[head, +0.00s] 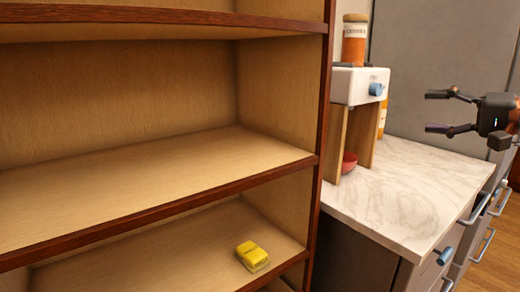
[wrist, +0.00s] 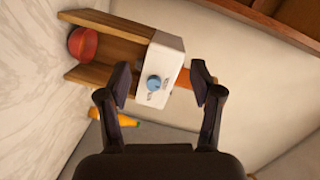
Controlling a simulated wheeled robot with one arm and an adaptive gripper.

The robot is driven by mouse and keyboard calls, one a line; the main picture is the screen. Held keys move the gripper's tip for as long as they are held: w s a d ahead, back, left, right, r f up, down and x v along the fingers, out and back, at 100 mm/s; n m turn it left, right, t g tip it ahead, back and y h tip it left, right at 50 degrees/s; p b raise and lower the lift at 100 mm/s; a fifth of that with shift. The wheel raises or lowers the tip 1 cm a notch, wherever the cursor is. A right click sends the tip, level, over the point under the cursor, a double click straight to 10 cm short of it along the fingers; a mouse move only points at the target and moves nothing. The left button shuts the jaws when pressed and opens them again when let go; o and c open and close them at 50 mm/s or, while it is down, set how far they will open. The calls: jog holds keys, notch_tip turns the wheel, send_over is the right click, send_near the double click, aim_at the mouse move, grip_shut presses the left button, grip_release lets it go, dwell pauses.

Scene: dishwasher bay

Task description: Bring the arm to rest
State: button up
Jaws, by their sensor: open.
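My gripper (head: 438,111) is open and empty at the right of the head view, in the air above the marble counter. Its two dark fingers also show in the wrist view (wrist: 161,85), spread apart with nothing between them that they touch. Behind the fingers in the wrist view is a white box with a blue knob (wrist: 154,82) on wooden side panels. The same white box (head: 352,86) stands on the counter in the head view, left of my gripper and apart from it.
A wooden shelf unit (head: 160,185) fills the left, with a yellow item (head: 251,254) on a lower shelf. The front of the marble counter (head: 410,200) is clear.

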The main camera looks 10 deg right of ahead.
jog(key=s+a+f+n+g+h, duration=0.1)
jog(key=s+a+f+n+g, duration=0.15)
jog(key=a+f, duration=0.5)
jog(key=s+a+f+n+g+h, duration=0.15)
jog(key=a+f+g, duration=0.3)
jog(key=a, duration=0.65)
jog(key=s+a+f+n+g+h, duration=0.1)
jog(key=s+a+f+n+g, duration=0.1)
jog(key=a+f, duration=0.55)
jog(key=s+d+f+g+h, duration=0.3)
jog(key=s+f+g+h, duration=0.4)
jog(key=s+f, duration=1.45)
notch_tip(320, 180, up, 21)
jog(key=s+t+p, duration=0.1)
jog(key=p, duration=1.8)
jog(key=shift+d+n+p, duration=0.15)
jog(key=shift+n+p, duration=0.15)
jog(key=shift+n, duration=0.1)
